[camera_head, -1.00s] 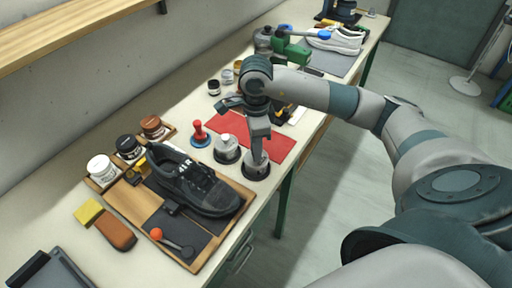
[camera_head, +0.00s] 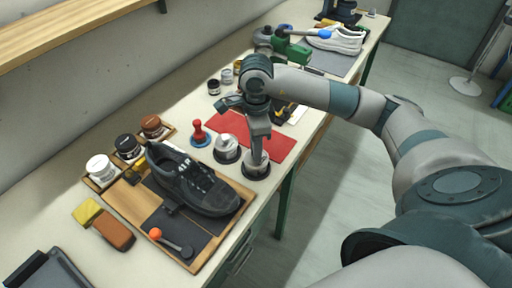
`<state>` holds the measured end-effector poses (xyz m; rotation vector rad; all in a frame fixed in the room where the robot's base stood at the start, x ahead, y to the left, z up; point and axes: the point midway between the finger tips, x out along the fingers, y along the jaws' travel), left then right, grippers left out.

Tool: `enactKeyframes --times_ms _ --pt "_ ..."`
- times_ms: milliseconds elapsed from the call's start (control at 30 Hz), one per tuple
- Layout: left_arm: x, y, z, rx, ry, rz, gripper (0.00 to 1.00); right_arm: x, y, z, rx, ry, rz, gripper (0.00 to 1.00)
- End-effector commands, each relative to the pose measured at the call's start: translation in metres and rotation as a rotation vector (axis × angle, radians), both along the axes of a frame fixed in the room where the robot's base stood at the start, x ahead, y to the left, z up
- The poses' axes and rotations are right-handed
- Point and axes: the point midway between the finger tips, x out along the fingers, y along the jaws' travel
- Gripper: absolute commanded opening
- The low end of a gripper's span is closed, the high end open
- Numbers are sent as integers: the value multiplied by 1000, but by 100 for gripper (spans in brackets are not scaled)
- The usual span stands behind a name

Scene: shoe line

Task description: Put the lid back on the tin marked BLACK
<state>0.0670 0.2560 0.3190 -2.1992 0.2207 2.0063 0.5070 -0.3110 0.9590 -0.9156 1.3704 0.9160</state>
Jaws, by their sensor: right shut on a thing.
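My right gripper (camera_head: 258,157) points down at the right tin. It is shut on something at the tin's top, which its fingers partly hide. I cannot tell whether this is a lid or the tin itself. My left gripper is not in view.
A red cloth (camera_head: 279,143) lies just behind the right tin. A red-handled tool (camera_head: 199,134) stands left of the tins. A black shoe (camera_head: 195,182) rests on a wooden board (camera_head: 128,199), near several jars. The back of the table holds a white shoe (camera_head: 340,41).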

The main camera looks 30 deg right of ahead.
Motion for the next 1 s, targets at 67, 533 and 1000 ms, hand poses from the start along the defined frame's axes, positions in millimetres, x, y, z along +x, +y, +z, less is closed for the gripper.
enactKeyframes --times_ms 67,533,1000 --pt "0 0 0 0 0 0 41 0 0 0 0 0 0 0" --pt "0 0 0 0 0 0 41 0 0 0 0 -1 0 41" --pt "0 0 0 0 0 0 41 0 0 0 0 0 0 60"
